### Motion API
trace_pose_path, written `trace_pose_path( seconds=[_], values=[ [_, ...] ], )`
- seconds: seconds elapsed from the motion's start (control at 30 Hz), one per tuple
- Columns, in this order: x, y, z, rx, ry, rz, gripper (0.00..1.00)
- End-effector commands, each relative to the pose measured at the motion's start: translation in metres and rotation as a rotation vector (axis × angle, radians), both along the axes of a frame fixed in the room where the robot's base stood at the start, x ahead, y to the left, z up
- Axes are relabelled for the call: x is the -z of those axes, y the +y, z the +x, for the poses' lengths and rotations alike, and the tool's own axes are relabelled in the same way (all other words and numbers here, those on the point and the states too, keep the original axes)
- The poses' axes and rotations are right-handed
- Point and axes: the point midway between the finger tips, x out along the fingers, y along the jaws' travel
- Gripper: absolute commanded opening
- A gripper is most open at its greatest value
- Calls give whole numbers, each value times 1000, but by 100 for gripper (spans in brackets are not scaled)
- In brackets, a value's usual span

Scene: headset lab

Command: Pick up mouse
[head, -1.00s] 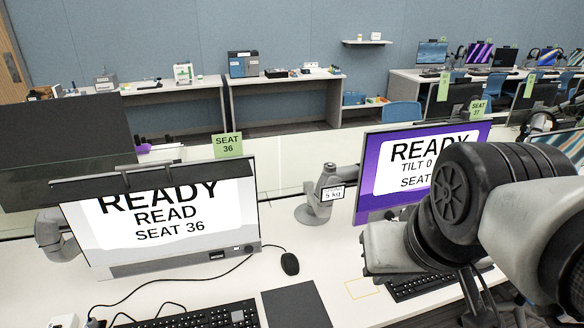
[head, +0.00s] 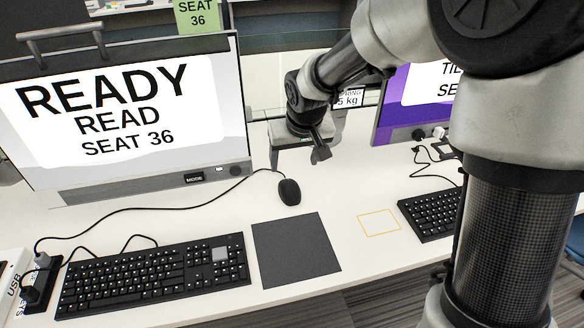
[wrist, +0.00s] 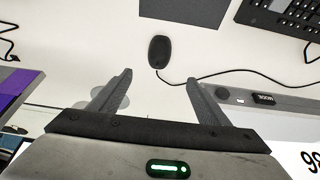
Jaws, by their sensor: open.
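The black mouse (head: 289,191) lies on the white desk, just right of the left monitor's lower corner, with its cable running left. It also shows in the wrist view (wrist: 159,51), beyond my fingertips. My gripper (head: 298,158) is above the desk, behind and slightly above the mouse in the head view. In the wrist view its two fingers (wrist: 160,82) are spread apart with nothing between them. The gripper does not touch the mouse.
A dark mouse pad (head: 295,248) lies in front of the mouse, and a black keyboard (head: 155,275) lies left of it. The left monitor (head: 215,178) stands close beside. A second keyboard (head: 430,213) and a purple monitor (head: 395,118) are at right. A yellow outline (head: 379,222) marks bare desk.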

Motion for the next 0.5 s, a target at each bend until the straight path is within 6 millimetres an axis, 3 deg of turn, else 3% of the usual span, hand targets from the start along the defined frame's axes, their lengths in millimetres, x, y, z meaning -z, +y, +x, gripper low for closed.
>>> trace_pose_path(
  seconds=[0.3, 0.5],
  values=[
    [67, 7, 23, 0, 6, -2, 70],
    [96, 10, 36, 0, 4, -2, 70]
  ],
)
